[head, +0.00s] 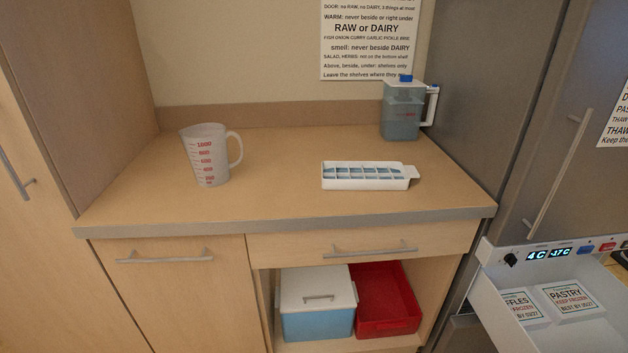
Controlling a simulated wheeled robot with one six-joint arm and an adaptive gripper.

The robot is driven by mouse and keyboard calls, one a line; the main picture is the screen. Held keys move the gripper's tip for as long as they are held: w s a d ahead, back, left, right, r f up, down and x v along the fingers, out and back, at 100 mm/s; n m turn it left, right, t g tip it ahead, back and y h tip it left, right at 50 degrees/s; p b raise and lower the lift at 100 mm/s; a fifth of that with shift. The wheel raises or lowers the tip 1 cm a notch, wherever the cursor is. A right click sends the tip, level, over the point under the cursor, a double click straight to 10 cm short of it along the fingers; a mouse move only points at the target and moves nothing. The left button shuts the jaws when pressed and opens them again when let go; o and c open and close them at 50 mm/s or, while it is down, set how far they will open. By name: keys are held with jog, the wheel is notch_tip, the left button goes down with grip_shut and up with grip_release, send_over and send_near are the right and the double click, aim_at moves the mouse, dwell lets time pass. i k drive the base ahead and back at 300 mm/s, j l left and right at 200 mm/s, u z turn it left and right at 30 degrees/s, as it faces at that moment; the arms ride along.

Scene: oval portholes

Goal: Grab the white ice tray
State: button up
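The white ice tray (366,184) lies flat on the wooden counter (275,190), right of the middle. It is a long white tray with two rows of compartments that look bluish inside, and a small tab sticks out at its right end. Nothing touches it or covers it. My gripper does not show in the head view.
A measuring jug (206,157) stands left on the counter; a blue-capped pitcher (402,110) stands behind the tray. Below are a blue cooler box (317,318) and red bin (387,299). An open white drawer (545,330) juts out at right by the steel fridge (480,80).

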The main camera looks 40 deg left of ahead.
aim_at(336, 175)
jog(key=u, duration=1.3)
jog(key=i+l+u, duration=0.1)
jog(key=i, duration=0.35)
jog(key=i+l+u, duration=0.1)
jog(key=i, duration=0.35)
jog(key=l, duration=0.1)
